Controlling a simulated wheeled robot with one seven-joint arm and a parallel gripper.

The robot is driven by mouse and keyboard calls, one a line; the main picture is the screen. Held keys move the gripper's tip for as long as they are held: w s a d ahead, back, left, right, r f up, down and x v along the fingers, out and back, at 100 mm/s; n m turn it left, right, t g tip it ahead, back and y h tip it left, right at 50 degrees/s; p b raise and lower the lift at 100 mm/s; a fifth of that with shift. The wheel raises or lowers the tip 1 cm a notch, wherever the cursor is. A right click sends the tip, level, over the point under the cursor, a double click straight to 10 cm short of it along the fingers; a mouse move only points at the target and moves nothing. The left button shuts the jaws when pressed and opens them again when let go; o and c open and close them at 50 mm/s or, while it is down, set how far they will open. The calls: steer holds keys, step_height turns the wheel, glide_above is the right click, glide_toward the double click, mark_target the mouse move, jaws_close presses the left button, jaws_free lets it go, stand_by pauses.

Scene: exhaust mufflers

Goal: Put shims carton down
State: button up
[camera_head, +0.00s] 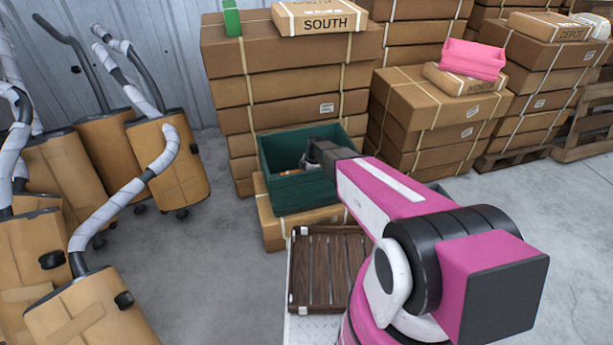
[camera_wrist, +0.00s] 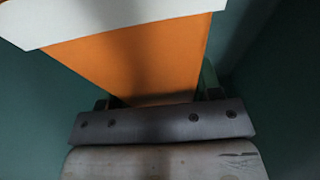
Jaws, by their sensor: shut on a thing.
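An orange carton with a white end (camera_wrist: 150,65), which I take for the shims carton, fills the middle of the wrist view. My gripper (camera_wrist: 155,100) is shut on it, with a finger at each side. In the head view my gripper (camera_head: 308,163) reaches down inside the dark green crate (camera_head: 268,165), and a small bit of orange shows beside it. Green crate walls (camera_wrist: 35,115) surround the carton in the wrist view. Whether the carton touches the crate floor cannot be told.
The crate sits on a low brown box (camera_head: 270,230) before stacked boxes (camera_head: 285,55). A slatted wooden tray (camera_head: 328,270) lies in front. A pink bin (camera_head: 472,60) sits on boxes at right. Wrapped mufflers (camera_head: 170,165) crowd the left. Floor at right (camera_head: 550,220) is clear.

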steer(key=o, duration=1.2)
steer(key=v, duration=1.2)
steer(key=shift+r, duration=0.1)
